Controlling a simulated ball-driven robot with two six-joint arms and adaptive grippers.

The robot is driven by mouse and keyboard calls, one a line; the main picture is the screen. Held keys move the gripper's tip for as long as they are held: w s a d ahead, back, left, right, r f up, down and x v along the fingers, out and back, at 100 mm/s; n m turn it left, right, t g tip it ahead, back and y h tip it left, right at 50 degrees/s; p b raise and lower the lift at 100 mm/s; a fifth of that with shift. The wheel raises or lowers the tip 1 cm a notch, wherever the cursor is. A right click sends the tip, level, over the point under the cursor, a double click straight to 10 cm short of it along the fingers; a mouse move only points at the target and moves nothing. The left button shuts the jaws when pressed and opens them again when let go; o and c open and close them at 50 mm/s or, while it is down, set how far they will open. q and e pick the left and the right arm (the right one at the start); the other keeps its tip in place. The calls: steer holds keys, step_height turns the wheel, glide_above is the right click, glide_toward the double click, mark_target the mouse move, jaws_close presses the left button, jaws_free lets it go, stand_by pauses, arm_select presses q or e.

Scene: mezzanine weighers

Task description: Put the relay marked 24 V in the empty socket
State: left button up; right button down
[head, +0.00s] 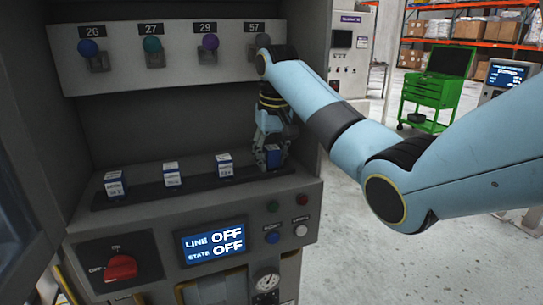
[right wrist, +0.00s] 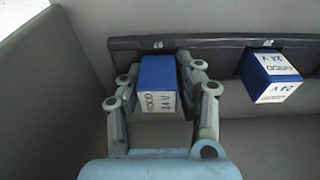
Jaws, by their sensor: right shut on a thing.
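My right gripper (head: 272,147) is shut on a blue relay with a white label at the right end of the dark socket rail (head: 143,190). In the right wrist view the gripper (right wrist: 160,76) has a finger on each side of this relay (right wrist: 158,78). Its label reads GOOD and seems to say 14 V, in small print. The relay is at the rail's end place; I cannot tell whether it is fully seated. The neighbouring relay (right wrist: 270,76), marked GOOD 24 V, stands on the rail. It shows in the head view too (head: 225,167). My left gripper is out of view.
Two more relays, a middle one (head: 172,175) and a left one (head: 115,186), stand on the rail. Above hangs a panel (head: 180,80) with numbered coloured knobs. Below are a red rotary switch (head: 120,267) and a display (head: 212,243) reading LINE OFF, STATE OFF. Cabinet walls close in both sides.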

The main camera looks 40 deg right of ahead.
steer(key=c, duration=1.2)
jaws_free()
steer(key=shift+s+a+f, duration=0.15)
steer(key=shift+s+f, duration=0.15)
steer(key=shift+f, duration=0.45)
steer(key=o, duration=0.4)
steer(key=shift+w+f, duration=0.1)
steer(key=shift+w, duration=0.1)
steer(key=shift+o, duration=0.2)
